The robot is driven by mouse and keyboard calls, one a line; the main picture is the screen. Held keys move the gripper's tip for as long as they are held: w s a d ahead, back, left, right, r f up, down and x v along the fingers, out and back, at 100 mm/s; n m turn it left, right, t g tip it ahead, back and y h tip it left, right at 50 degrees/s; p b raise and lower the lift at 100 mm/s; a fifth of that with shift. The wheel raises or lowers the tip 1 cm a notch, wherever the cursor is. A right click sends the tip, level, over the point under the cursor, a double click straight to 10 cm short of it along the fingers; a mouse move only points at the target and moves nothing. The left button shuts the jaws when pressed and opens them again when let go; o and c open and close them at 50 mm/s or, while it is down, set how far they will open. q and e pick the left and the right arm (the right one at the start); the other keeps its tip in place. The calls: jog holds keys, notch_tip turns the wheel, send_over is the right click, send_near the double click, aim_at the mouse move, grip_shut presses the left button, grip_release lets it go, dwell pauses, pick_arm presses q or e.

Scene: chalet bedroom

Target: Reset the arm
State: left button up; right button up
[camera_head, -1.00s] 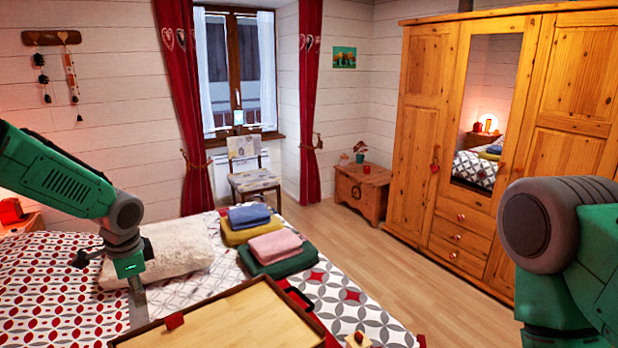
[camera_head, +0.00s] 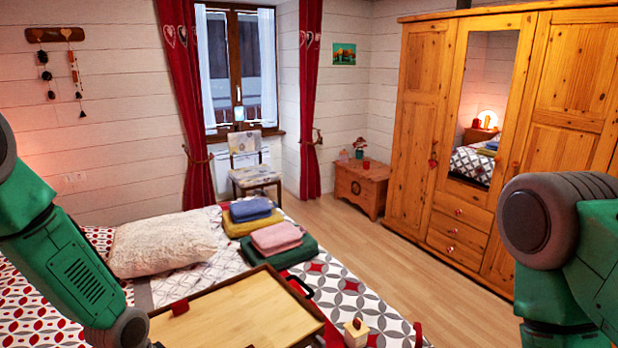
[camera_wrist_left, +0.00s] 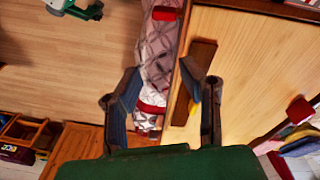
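My left arm (camera_head: 70,265) comes in from the left in the head view and runs down past the bottom edge, so its gripper is outside that view. In the left wrist view my left gripper (camera_wrist_left: 163,90) has its two dark fingers apart, with nothing seen held between them. It is above the wooden tray and the edge of the bed. My right arm (camera_head: 575,250) is bent at the right edge of the head view, its gripper out of that picture. A green and dark part at the top left of the wrist view looks like my right arm's end; its fingers are unclear.
A wooden tray (camera_head: 250,315) lies on the patterned bed (camera_head: 350,295). Folded towels (camera_head: 275,238) and a white pillow (camera_head: 165,243) lie behind. The floor (camera_head: 400,255) before the wardrobe (camera_head: 425,130) is clear.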

pick_arm(q)
jog(key=s+a+f+n+y, duration=0.1)
jog(key=s+f+n, duration=0.25)
jog(key=s, duration=1.05)
jog(key=s+f+n, duration=0.2)
jog(key=s+n, duration=0.2)
jog(key=s, duration=1)
jog(key=w+f+b, duration=0.1)
jog(key=f+b, duration=0.7)
jog(key=b, duration=0.1)
jog(key=w+f+m+b, duration=0.1)
jog(key=w+f+b, duration=0.1)
jog(key=f+b, duration=0.7)
jog(key=shift+w+d+f, duration=0.25)
jog(key=shift+w+d, duration=0.05)
jog(key=shift+d, duration=0.15)
jog(key=shift+w, duration=0.1)
